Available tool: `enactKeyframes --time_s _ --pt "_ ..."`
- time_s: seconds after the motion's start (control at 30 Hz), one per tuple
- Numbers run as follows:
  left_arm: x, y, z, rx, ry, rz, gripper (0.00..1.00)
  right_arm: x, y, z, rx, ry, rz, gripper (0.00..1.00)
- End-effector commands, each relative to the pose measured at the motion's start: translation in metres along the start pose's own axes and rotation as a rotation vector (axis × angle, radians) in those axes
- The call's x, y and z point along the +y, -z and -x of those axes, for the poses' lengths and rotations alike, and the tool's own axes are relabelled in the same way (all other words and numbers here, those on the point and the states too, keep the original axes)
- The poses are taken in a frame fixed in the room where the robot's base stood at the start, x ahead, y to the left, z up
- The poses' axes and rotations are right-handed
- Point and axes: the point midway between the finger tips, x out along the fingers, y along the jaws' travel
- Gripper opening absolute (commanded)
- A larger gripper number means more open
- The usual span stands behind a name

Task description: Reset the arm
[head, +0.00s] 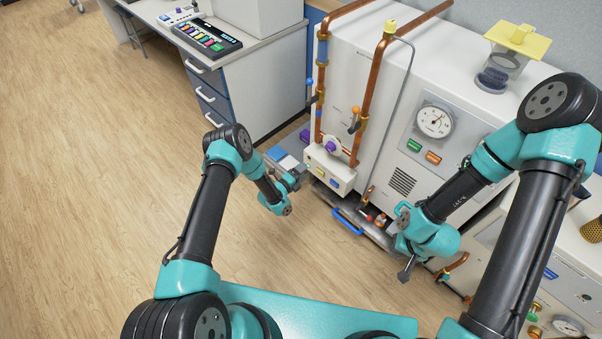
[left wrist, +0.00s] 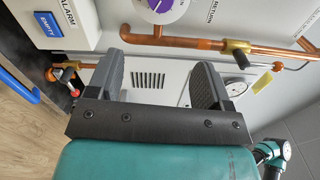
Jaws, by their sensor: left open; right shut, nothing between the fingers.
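My left gripper (head: 296,178) is beside the small white valve box with a purple knob (head: 331,146) on the front of the white machine (head: 345,92). In the left wrist view my left gripper (left wrist: 158,82) has its two dark fingers wide apart, with nothing between them. The purple knob (left wrist: 160,4) shows beyond the fingers at the top edge. My right gripper (head: 406,270) is low in front of the machine and points down, shut and empty. It appears clear of the machine, though the exact gap is hard to tell.
Copper pipes (head: 371,82) run up the machine. A blue handle (head: 347,221) sticks out low at its front, and a lower cabinet (head: 565,275) stands at right. A desk (head: 232,52) is at the back left. The wooden floor (head: 90,170) at left is clear.

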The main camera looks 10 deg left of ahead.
Motion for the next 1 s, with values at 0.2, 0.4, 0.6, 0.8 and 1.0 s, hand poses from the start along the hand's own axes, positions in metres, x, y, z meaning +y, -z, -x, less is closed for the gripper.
enactKeyframes --time_s 0.2,0.4,0.6,0.8,1.0 --pt "0.000 0.000 0.001 0.000 0.000 0.000 0.73 0.000 0.000 0.000 0.000 0.000 0.000 0.00" --pt "0.000 0.000 0.001 0.000 0.000 0.000 0.73 0.000 0.000 0.000 0.000 0.000 0.000 0.00" --pt "-0.002 -0.002 0.003 -0.002 -0.023 0.036 0.73 0.000 0.000 0.000 0.000 0.000 0.000 0.00" --pt "-0.008 -0.006 0.018 -0.029 -0.163 0.271 0.73 0.000 0.000 0.000 0.000 0.000 0.000 0.00" --pt "-0.019 -0.004 0.054 -0.132 -0.388 0.667 0.73 0.000 0.000 0.000 0.000 0.000 0.000 0.00"
